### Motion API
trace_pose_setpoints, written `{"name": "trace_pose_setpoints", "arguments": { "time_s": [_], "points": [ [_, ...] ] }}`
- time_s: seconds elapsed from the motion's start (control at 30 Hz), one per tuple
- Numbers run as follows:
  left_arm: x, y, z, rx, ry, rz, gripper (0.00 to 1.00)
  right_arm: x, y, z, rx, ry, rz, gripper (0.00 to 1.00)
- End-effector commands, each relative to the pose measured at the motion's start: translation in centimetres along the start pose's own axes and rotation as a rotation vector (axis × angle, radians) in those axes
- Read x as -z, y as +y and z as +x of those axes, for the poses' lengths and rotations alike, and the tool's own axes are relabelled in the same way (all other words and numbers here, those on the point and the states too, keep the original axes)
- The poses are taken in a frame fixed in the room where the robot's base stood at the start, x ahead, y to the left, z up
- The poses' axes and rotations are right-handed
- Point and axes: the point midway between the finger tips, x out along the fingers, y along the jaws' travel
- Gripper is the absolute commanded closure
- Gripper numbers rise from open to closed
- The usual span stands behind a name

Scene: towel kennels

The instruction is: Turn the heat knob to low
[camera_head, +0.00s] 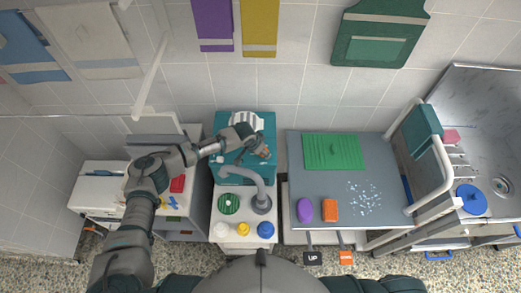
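A teal box-shaped unit (228,122) with a white ribbed part on top stands against the tiled wall, near the middle. A grey curved hose (262,186) runs in front of it. My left arm comes in from the left, and my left gripper (261,152) is over the front right part of the teal unit. A small orange-brown patch shows at its fingertips. I cannot make out the heat knob or its setting; the gripper covers that area. Whether the fingers are open, shut or touching the unit is too small to tell. My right gripper is not in view.
A white cabinet (243,243) in front holds a green round item (228,204) and white, yellow and blue round items. Right of it is a grey table (300,170) with a green mat (333,151), purple and orange items, and a white rail. A steel basin (480,110) is far right.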

Motion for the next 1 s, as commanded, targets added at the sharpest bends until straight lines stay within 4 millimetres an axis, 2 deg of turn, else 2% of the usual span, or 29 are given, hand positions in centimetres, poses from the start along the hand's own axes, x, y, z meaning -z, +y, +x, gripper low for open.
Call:
{"name": "trace_pose_setpoints", "arguments": {
  "time_s": [0.2,0.27,0.43,0.47,0.63,0.87,1.0],
  "points": [
    [0.0,0.0,0.0,-0.001,0.001,0.001,0.32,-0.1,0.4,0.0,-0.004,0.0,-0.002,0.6],
    [-0.1,-0.1,0.0,-0.002,0.002,0.0,0.45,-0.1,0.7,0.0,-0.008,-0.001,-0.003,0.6],
    [-0.2,-0.1,-0.1,-0.006,0.003,0.0,0.88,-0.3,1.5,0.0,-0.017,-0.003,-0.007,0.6],
    [-0.3,-0.2,-0.1,-0.006,0.003,0.0,0.92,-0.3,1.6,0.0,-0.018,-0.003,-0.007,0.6],
    [-0.5,-0.1,0.0,-0.005,-0.001,-0.001,0.92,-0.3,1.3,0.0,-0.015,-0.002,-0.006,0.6],
    [-0.6,-0.2,0.1,-0.001,-0.008,-0.002,0.92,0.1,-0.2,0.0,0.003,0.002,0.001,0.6],
    [-0.7,-0.2,0.1,-0.004,-0.009,0.003,0.92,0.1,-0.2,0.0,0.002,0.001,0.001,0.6]
  ]
}}
